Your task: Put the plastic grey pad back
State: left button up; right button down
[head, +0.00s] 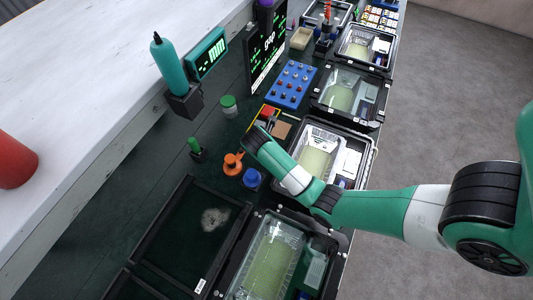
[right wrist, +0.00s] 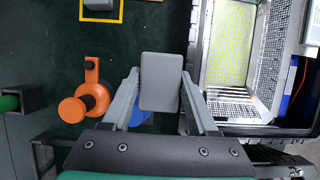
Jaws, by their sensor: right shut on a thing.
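My right gripper (right wrist: 160,82) is shut on the grey pad (right wrist: 160,72), a rounded rectangular block held between its two fingers. In the head view my right gripper (head: 254,136) is over the bench, just in front of a yellow-outlined square (head: 254,117), and the arm largely hides the pad there. In the right wrist view, the yellow outline (right wrist: 121,12) shows at the top, left of the pad, with a grey object partly inside it. My left gripper is not in view.
An orange tool (right wrist: 92,92) stands left of the gripper, and a blue round item (head: 252,178) is partly hidden below the pad in the wrist view. A green-lidded jar (head: 229,107) stands nearby.

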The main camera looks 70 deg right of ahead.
jog(key=w+d+f+b, duration=0.1)
jog(key=f, duration=0.1)
jog(key=w+d+f+b, duration=0.1)
jog(key=d+f, duration=0.1)
jog(key=w+d+f+b, duration=0.1)
jog(key=d+f, duration=0.1)
jog(key=shift+w+f+b, duration=0.15)
jog(key=shift+w+b, duration=0.05)
jog(key=shift+b, duration=0.1)
jog(key=shift+w+d, duration=0.15)
jog(key=shift+w+d+f, duration=0.1)
jog(key=shift+d+f, duration=0.05)
jog(key=shift+f, duration=0.2)
notch_tip(320, 180, down, 3)
jog(key=shift+f+b, duration=0.1)
jog(key=shift+b, duration=1.1)
jog(key=shift+c, duration=0.9)
grip_release()
